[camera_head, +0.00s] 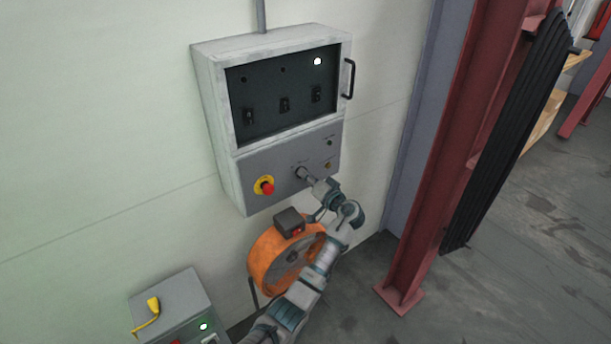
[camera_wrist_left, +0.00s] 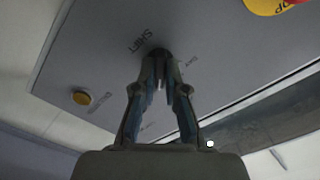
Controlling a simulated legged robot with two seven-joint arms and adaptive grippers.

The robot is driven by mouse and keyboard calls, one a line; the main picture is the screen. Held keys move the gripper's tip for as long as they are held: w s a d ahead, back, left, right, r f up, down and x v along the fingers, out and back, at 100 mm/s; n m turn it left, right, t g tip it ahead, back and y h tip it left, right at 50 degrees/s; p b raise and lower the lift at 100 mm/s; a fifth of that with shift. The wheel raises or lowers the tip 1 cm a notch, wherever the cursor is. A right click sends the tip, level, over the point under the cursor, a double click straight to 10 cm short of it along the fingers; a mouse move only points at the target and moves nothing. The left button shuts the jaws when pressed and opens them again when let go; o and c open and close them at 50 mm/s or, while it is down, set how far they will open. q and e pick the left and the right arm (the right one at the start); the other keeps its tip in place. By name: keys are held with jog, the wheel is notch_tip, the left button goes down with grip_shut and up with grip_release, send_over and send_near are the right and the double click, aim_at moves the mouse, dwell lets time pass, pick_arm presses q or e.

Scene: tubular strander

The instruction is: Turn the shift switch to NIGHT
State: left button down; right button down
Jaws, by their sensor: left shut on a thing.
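The shift switch (camera_head: 301,172) is a dark round knob on the grey lower panel of the wall cabinet. My left gripper (camera_head: 307,177) reaches it from the lower right, with its fingers at the knob. In the left wrist view the left gripper (camera_wrist_left: 160,77) is shut on the knob (camera_wrist_left: 159,53), just beside the printed word SHIFT. The fingers cover most of the knob, so its pointer and setting are hidden. Other small lettering near the knob is partly covered and hard to read. My right gripper is in neither view.
A red emergency stop on a yellow disc (camera_head: 264,186) sits left of the switch. An amber button (camera_head: 327,164) is to its right. Above are three small switches behind a framed window (camera_head: 285,85). An orange reel (camera_head: 270,262) stands below; a red steel column (camera_head: 450,150) is at right.

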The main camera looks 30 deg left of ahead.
pick_arm(q)
jog(key=shift+d+f, duration=0.1)
jog(key=shift+f, duration=0.25)
jog(key=c, duration=1.2)
grip_release()
jog(key=shift+w+r, duration=0.1)
jog(key=shift+w, duration=0.05)
jog(key=shift+d+r, duration=0.1)
jog(key=v, duration=1.2)
jog(key=shift+d, duration=0.1)
jog(key=shift+f, duration=0.25)
